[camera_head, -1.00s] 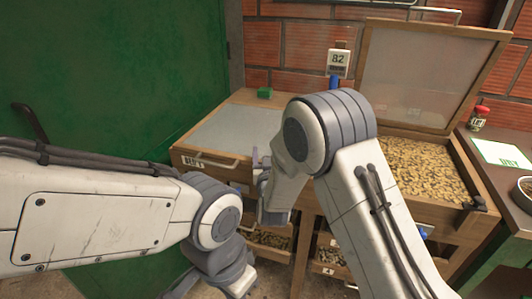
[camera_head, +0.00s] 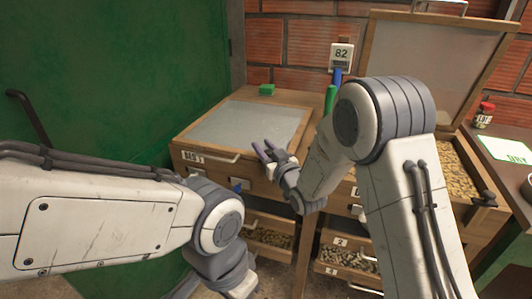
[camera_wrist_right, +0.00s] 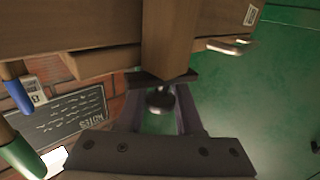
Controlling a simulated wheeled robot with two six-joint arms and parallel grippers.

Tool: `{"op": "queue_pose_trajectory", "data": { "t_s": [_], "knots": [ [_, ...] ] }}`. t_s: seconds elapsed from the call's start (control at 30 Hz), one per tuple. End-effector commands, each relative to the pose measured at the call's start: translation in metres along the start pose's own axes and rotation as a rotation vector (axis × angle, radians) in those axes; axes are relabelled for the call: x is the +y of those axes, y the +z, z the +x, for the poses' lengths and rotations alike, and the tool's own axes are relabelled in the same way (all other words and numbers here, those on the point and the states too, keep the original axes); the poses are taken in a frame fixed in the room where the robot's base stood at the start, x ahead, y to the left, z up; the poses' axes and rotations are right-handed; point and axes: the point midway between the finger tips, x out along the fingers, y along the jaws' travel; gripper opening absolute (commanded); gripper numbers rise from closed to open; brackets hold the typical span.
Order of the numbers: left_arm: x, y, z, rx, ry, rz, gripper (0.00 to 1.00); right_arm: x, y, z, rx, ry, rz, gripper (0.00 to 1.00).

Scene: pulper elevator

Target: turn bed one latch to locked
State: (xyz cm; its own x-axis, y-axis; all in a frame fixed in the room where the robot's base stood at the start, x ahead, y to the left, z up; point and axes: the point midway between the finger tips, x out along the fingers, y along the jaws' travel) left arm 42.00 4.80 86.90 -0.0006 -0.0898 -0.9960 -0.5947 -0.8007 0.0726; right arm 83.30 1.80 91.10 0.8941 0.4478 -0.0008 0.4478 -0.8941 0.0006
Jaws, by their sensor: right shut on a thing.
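Bed one is the wooden box with a pale flat lid (camera_head: 245,125) and a "BED 1" label (camera_head: 193,157) on its front. My right gripper (camera_head: 264,149) is at the right part of its front edge in the head view. In the right wrist view its fingers (camera_wrist_right: 160,118) are shut around a dark knob, the bed one latch (camera_wrist_right: 160,99), beside a dark plate on the wood. The gripper hides the latch in the head view, so its exact angle is unclear. My left arm shows at the left, but its gripper is out of view.
The second bed stands at right with its lid (camera_head: 430,60) raised over beans (camera_head: 455,170). A green block (camera_head: 266,89) sits behind bed one's lid. A green handle (camera_head: 330,99) stands between the beds. Drawers (camera_head: 345,258) are below; a green door is at left.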

Motion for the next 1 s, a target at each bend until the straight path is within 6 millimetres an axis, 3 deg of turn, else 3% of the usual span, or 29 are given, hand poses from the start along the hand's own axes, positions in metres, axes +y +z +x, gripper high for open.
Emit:
{"op": "queue_pose_trajectory", "data": {
  "t_s": [0.2,0.6,1.0],
  "knots": [
    [-0.001,0.0,0.008,0.0,0.0,0.0,0.0,-0.002,0.0,0.0,0.002,-0.199,0.0,0.0],
    [0.0,0.0,-0.004,0.0,0.0,0.0,0.0,-0.013,-0.002,-0.003,0.001,-0.518,0.001,0.0],
    [0.001,-0.001,-0.011,0.0,0.0,0.0,0.0,-0.017,-0.002,-0.005,0.004,-0.657,0.0,0.0]
  ]
}}
